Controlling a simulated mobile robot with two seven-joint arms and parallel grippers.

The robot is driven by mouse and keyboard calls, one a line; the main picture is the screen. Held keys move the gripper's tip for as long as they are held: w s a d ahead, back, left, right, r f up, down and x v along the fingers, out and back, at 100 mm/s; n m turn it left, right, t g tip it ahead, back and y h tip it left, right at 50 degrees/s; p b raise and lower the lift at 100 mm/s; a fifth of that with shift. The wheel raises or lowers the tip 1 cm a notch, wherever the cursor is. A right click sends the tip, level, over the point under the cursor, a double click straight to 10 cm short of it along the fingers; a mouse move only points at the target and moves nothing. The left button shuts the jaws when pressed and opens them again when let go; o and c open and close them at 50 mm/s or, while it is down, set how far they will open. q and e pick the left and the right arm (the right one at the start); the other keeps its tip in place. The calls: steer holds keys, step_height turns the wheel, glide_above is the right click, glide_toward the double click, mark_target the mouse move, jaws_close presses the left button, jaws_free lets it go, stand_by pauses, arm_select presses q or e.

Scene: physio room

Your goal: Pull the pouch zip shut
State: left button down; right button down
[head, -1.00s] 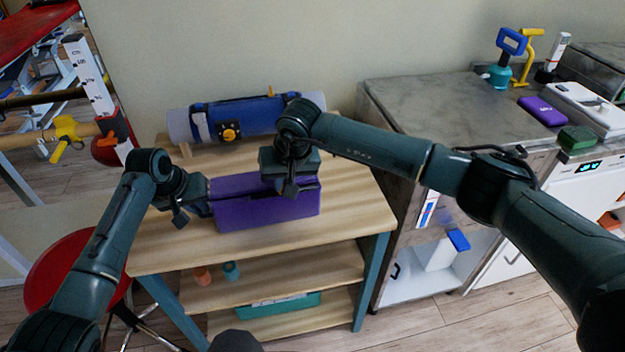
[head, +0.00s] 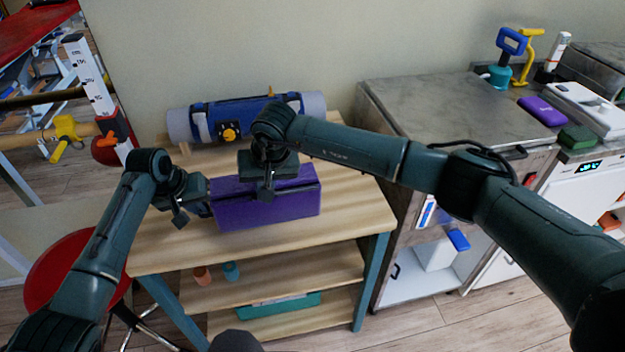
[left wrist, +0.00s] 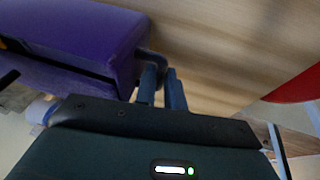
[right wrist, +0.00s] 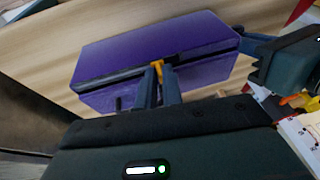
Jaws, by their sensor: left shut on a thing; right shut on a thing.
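The purple pouch (head: 285,207) lies on the wooden table, with a dark zip line along its upper part. It also shows in the left wrist view (left wrist: 80,35) and the right wrist view (right wrist: 150,50). My left gripper (head: 205,208) is at the pouch's left end, shut on a dark tab there (left wrist: 158,62). The head view hides the pull behind my right gripper.
A grey roll with a blue wrap (head: 250,115) lies at the back of the table (head: 345,205). A grey-topped cabinet (head: 430,100) stands to the right. A red stool (head: 60,265) is at the left. The tabletop right of the pouch is clear.

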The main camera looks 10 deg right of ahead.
arm_select(q)
steer(key=shift+d, duration=0.1)
arm_select(e)
steer(key=shift+a, duration=1.05)
steer(key=c, duration=1.4)
jaws_free()
steer(key=shift+o, duration=0.2)
arm_select(q)
steer(key=c, duration=1.5)
jaws_free()
arm_select(e)
step_height(320, 180, up, 8)
